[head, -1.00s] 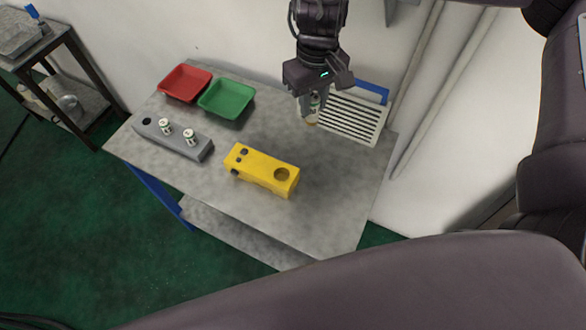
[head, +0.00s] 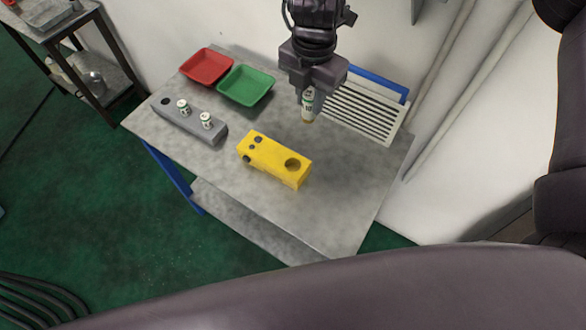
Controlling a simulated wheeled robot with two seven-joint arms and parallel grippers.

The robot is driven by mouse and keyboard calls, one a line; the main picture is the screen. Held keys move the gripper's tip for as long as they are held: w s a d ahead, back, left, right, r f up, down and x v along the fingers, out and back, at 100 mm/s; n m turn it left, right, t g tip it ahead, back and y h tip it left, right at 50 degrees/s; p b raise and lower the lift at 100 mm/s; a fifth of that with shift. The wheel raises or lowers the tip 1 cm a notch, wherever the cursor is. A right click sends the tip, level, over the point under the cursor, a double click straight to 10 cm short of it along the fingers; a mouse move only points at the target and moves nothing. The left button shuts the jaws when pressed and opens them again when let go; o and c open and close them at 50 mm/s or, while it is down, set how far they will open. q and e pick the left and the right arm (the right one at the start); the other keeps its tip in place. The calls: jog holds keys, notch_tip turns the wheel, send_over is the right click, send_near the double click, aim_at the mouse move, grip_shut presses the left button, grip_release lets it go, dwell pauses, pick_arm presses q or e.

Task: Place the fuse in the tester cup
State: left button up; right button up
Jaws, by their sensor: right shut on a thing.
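My right gripper (head: 309,88) points down above the far right part of the table and is shut on a fuse (head: 307,107). The fuse is a white cylinder with green marking and a tan lower end, held upright. A yellow block (head: 268,159), which looks like the tester, lies below and left of it. Its round dark cup (head: 292,164) is at the right end of its top. The fuse is above the table, apart from the cup. My left gripper is not in view.
A grey holder (head: 195,123) at the left carries two more fuses (head: 183,107) and one empty hole. A red tray (head: 207,67) and a green tray (head: 246,86) stand at the back. A white slatted rack (head: 363,112) is close right of the gripper. The table's (head: 335,205) front right is bare.

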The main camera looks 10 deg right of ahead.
jog(key=a+n, duration=0.2)
jog(key=n, duration=1.2)
send_over(293, 170)
notch_tip(293, 170, down, 15)
notch_tip(293, 170, down, 4)
jog(key=shift+r+b, duration=0.2)
jog(key=shift+b, duration=0.3)
jog(key=shift+f, duration=0.4)
jog(key=shift+f, duration=0.1)
jog(key=shift+f, duration=0.15)
jog(key=o, duration=1)
